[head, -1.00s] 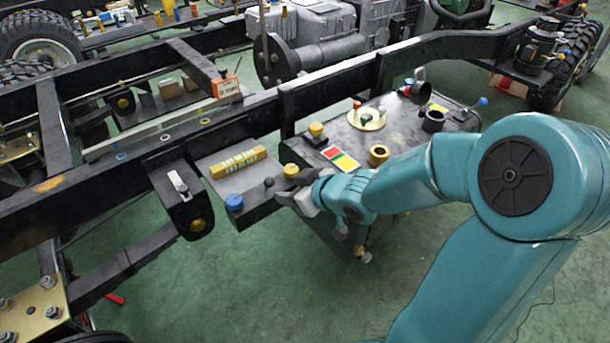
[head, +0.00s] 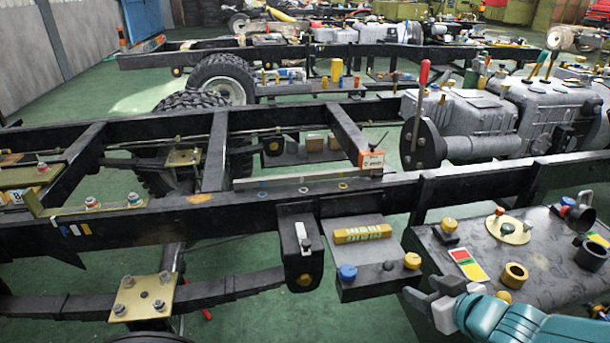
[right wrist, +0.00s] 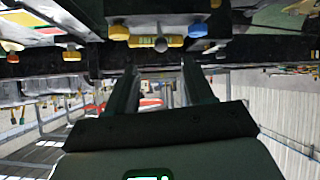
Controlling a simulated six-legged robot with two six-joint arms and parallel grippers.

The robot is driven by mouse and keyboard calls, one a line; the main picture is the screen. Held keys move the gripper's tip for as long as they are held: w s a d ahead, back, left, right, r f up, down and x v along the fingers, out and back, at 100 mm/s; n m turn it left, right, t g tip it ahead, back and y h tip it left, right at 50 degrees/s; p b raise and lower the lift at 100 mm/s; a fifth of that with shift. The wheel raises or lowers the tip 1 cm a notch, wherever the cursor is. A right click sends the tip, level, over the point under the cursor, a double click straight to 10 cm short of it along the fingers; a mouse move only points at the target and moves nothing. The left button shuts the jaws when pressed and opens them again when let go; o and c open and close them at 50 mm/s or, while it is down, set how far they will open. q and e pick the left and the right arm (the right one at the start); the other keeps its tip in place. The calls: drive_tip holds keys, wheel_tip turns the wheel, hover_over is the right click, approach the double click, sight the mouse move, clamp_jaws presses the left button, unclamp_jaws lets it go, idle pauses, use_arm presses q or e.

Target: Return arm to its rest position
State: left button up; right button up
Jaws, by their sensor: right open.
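My right gripper (head: 422,298) is at the lower right of the head view, just in front of the chassis side plates, on a teal arm (head: 510,325). In the right wrist view its two dark fingers (right wrist: 158,75) stand apart with nothing between them. That view appears upside down, with the small shelf's yellow block (right wrist: 150,42) beyond the fingertips. My left gripper is in neither view.
A shelf plate (head: 375,282) with a blue knob (head: 348,272), a yellow knob (head: 412,261) and a yellow block (head: 363,233) is left of the gripper. A dark box top (head: 480,235) with several fittings is close on the right. Green floor (head: 250,325) is open in front.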

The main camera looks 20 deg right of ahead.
drive_tip(key=w+a+f+g+y, duration=0.3)
drive_tip(key=a+f+g+y, duration=0.25)
drive_tip(key=a+f, duration=1.2)
drive_tip(key=s+a+f+m+g, duration=0.1)
drive_tip(key=s+a+f+g, duration=0.2)
drive_tip(key=s+a+f, duration=0.3)
drive_tip(key=s+a+f+m+g, duration=0.15)
drive_tip(key=s+a+f, duration=0.25)
drive_tip(key=f, duration=0.4)
wheel_tip(320, 180, up, 21)
drive_tip(key=p, duration=2.1)
drive_tip(key=shift+w+d+n+g, duration=0.2)
drive_tip(key=shift+d+n+g, duration=0.15)
drive_tip(key=shift+d+g, duration=0.05)
